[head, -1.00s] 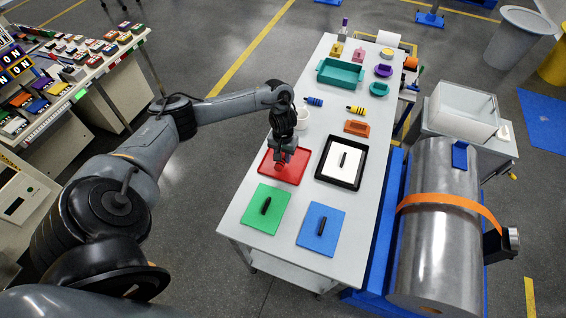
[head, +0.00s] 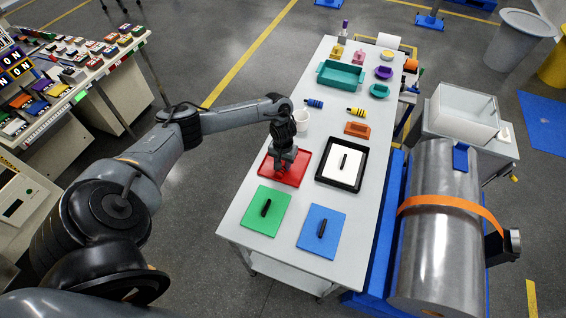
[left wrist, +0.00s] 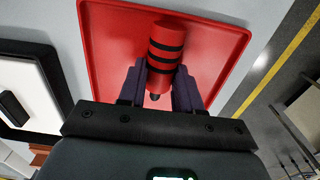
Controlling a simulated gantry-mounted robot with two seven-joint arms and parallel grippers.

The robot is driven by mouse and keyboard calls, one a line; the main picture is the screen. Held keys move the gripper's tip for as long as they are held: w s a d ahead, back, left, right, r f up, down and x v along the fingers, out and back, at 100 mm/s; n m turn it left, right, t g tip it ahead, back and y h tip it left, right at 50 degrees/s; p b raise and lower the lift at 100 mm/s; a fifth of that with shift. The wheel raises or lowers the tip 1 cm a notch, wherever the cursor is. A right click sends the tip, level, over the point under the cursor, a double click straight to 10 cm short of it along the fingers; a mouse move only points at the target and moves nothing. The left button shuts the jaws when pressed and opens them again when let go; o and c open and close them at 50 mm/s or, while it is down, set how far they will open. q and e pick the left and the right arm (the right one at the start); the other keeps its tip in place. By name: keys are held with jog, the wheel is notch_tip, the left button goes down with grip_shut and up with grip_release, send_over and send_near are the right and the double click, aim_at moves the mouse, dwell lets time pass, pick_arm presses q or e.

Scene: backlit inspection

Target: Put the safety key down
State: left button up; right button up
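The safety key is a red cylinder with black bands (left wrist: 166,48), seen in the left wrist view over the red tray (left wrist: 105,45). My left gripper (left wrist: 160,78) has one finger against each side of it and looks shut on it. A small dark tip shows at the key's near end. In the head view my left gripper (head: 284,164) is low over the red tray (head: 297,180), and the key is mostly hidden by the fingers. I cannot tell whether the key touches the tray. My right gripper is not in view.
A green mat (head: 280,204) and a blue mat (head: 312,241), each with a black piece, lie nearer. A black-framed white tray (head: 324,172) is to the right. A white cup (head: 301,119) stands just behind the gripper. A teal bin (head: 353,76) is farther back.

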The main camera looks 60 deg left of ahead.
pick_arm(q)
jog(key=o, duration=0.4)
